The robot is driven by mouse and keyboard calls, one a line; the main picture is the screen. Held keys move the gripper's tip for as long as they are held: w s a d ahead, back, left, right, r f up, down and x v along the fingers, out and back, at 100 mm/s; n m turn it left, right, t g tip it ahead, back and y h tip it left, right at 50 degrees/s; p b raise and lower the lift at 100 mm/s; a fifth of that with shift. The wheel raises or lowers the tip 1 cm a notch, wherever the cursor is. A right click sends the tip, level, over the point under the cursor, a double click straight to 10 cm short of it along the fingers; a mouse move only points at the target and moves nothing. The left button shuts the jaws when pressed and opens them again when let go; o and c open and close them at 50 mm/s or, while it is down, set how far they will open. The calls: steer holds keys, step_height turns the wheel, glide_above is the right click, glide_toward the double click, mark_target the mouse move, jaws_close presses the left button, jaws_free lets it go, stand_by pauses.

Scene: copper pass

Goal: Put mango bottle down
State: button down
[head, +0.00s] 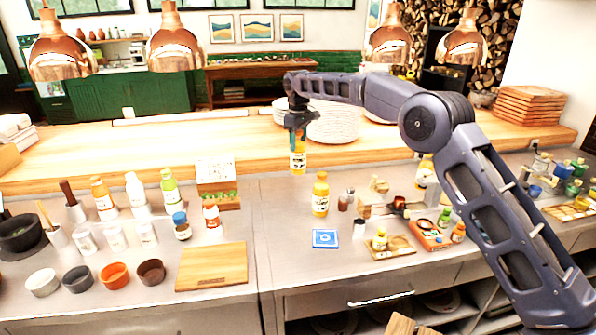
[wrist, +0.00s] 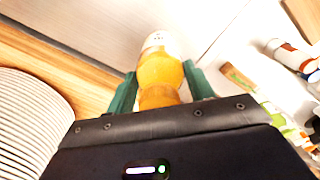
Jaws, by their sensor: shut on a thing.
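The mango bottle (head: 298,160), yellow-orange with a pale label, hangs from my gripper (head: 297,124) in the head view. It appears upright and in the air near the front edge of the wooden shelf. In the wrist view the same bottle (wrist: 160,75) sits between the two green fingers, which are shut on it. Its far end points away from the palm, over a pale grey surface. A second yellow-orange bottle (head: 320,194) stands on the grey counter (head: 285,240) just below and to the right of the held one.
A blue square card (head: 325,238) lies on the counter. A cutting board (head: 212,266), several bowls and bottles are at left. Jars and small trays (head: 390,247) crowd the right. White plates (head: 335,122) are stacked behind my gripper. Bare counter shows left of the standing bottle.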

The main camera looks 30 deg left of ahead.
mark_target(298, 168)
step_height(298, 168, down, 11)
steer(key=shift+f, duration=0.15)
stand_by(0.4)
steer(key=shift+f, duration=0.1)
steer(key=c, duration=0.6)
jaws_free()
steer(key=shift+o, duration=0.2)
step_height(298, 168, up, 12)
steer(key=shift+r, duration=0.1)
